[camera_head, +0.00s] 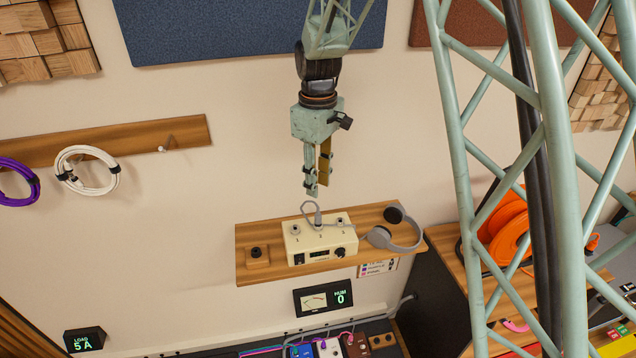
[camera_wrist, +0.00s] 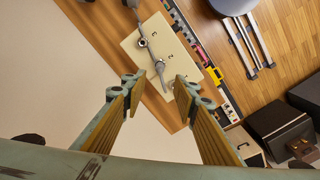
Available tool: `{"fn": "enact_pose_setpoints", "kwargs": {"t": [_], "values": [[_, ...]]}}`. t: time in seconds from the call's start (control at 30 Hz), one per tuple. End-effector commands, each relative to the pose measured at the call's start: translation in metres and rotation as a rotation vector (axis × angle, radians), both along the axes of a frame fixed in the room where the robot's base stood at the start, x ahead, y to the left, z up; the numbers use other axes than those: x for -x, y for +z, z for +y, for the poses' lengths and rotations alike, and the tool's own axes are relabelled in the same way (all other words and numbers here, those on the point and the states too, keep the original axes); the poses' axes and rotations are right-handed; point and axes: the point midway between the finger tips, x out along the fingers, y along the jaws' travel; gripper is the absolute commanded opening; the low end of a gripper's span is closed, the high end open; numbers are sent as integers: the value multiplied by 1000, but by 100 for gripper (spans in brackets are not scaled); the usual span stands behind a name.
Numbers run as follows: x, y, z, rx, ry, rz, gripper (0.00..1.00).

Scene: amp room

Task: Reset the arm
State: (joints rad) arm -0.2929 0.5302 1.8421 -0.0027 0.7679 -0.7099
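My gripper (camera_head: 318,186) hangs from the arm, pointing down, above the wall shelf. Its two fingers are apart with nothing between them; the wrist view also shows the gap between the fingertips (camera_wrist: 158,92). Below it, a cream box (camera_head: 320,246) with sockets numbered 1, 2 and 3 stands on the wooden shelf (camera_head: 375,212). A plug with a grey cable (camera_head: 317,217) stands in the middle socket. In the wrist view the cream box (camera_wrist: 180,62) and the plug (camera_wrist: 159,67) lie beyond the fingertips, apart from them.
Grey headphones (camera_head: 405,232) lie right of the box, and a small wooden block with a black top (camera_head: 257,257) sits left. White (camera_head: 88,172) and purple (camera_head: 18,182) cable coils hang on a wall rail. Meters read HUM 0 (camera_head: 323,297) and LOAD 5 A (camera_head: 85,341). An orange reel (camera_head: 508,232) stands right.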

Motion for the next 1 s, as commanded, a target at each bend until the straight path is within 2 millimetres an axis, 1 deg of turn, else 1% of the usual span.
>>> {"fn": "enact_pose_setpoints", "kwargs": {"t": [0.67, 0.87, 1.0], "values": [[0, 0, 0, 0, 0, 0, 27], [6, 9, -7, -3, -21, -9, 27], [15, 20, -16, -6, -52, -19, 27]]}}
